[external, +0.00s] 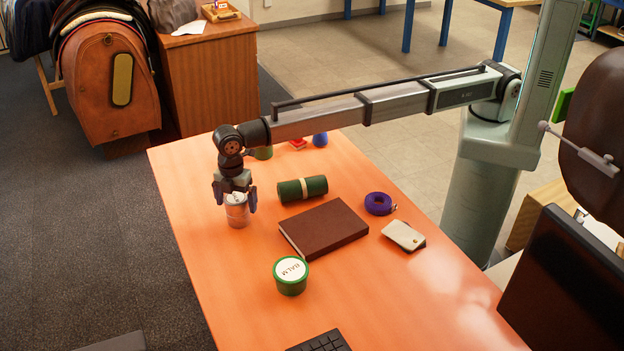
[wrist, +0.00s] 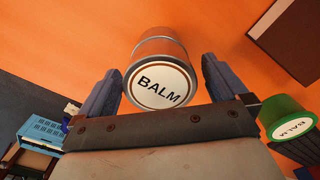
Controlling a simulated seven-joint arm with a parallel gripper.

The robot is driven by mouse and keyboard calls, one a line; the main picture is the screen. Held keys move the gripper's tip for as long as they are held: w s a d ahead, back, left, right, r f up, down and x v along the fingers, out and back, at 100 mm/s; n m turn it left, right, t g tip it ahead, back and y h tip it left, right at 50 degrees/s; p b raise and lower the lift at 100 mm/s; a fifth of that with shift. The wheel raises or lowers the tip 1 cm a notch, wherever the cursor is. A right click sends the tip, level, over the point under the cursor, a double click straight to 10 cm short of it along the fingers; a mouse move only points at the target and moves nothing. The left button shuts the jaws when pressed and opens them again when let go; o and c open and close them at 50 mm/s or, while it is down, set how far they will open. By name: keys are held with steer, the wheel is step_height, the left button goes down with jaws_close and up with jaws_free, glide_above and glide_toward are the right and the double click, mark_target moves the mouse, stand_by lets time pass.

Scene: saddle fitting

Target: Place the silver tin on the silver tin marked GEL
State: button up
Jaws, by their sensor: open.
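A silver tin (external: 237,216), tinted orange by the desk, stands upright near the desk's left edge. In the wrist view, the silver tin (wrist: 160,75) has a white lid reading BALM. My gripper (external: 235,200) is open and points down over it, with one finger on each side of the tin. The wrist view shows the tin between the open fingers of my gripper (wrist: 161,68); whether they touch it, I cannot tell. I see no lid reading GEL in either view. A green tin (external: 264,153) behind my wrist is partly hidden, its lid unreadable.
A green tin marked BALM (external: 291,283) stands near the front. A brown book (external: 324,229), green roll (external: 302,189), purple ring (external: 378,203) and beige pouch (external: 404,235) lie to the right. A blue object (external: 320,139) and red item (external: 298,144) sit at the back. The front-left desk is clear.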

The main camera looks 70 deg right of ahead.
mark_target(236, 197)
step_height(236, 197, up, 12)
stand_by(0.6)
